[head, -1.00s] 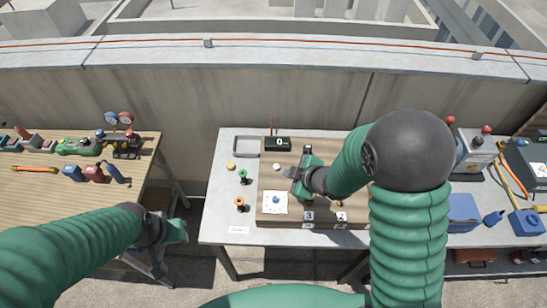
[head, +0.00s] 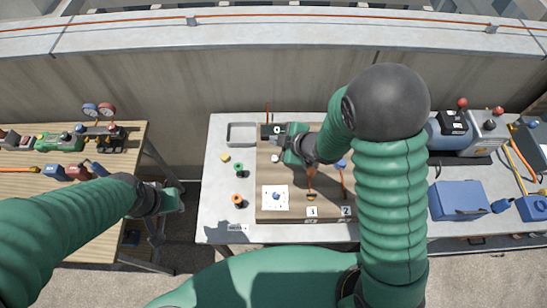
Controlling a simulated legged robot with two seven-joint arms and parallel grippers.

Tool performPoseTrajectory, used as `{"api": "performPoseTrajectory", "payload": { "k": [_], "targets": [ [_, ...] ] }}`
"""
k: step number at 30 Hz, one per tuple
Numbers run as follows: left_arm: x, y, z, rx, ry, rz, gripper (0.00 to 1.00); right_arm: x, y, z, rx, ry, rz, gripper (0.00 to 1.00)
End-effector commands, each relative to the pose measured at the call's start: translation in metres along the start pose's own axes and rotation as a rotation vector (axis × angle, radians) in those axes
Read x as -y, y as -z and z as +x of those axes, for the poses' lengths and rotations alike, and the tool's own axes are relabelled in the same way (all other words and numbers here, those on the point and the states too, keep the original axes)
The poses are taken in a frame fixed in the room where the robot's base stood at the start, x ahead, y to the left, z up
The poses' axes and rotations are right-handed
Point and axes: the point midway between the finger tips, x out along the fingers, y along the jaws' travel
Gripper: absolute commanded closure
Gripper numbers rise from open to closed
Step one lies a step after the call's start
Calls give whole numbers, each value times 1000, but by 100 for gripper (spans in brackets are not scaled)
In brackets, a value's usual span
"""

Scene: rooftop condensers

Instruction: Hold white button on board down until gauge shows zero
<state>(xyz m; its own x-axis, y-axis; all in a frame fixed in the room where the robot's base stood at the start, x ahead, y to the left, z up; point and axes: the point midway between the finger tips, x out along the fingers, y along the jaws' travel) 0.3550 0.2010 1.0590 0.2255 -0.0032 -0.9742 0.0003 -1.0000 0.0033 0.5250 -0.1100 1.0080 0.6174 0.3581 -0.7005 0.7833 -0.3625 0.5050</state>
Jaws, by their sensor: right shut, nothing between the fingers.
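The wooden board (head: 267,178) lies on the light grey table in the middle. A small round white button (head: 275,158) sits on the board's left part, uncovered. A black gauge box (head: 266,131) stands at the board's back left. My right gripper partly covers it; a 0 shows, but I cannot read the whole display. My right gripper (head: 284,146) is shut and empty, just right of the button and in front of the gauge. I see no contact with the button. My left gripper (head: 174,199) hangs in the gap between the two tables, and its jaws are unclear.
A white card with a blue knob (head: 276,197) is at the board's front left. Green (head: 238,173) and orange (head: 237,198) knobs and a grey tray (head: 241,134) are left of the board. A blue box (head: 457,200) stands right. A wooden bench (head: 40,200) is at left.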

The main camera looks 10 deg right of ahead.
Motion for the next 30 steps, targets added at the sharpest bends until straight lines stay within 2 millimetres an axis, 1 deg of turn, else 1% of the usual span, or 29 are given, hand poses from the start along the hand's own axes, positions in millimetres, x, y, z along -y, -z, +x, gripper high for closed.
{"api": "performPoseTrajectory", "payload": {
  "k": [1, 9, 13, 17, 30],
  "targets": [
    [0, -3, 12, 0, 0, 0, 64, 6, -7, 8, 1, 0, 0, 100],
    [0, -11, 48, 0, 0, 1, 64, 28, -27, 36, 0, -2, 0, 100],
    [0, -15, 61, 0, 0, 0, 64, 36, -36, 48, 1, -1, 1, 100],
    [0, -16, 67, 0, 0, 0, 64, 39, -39, 53, 0, 0, 1, 100],
    [0, -16, 66, 0, 0, 0, 64, 39, -38, 52, 0, -1, 0, 100]
  ]
}}
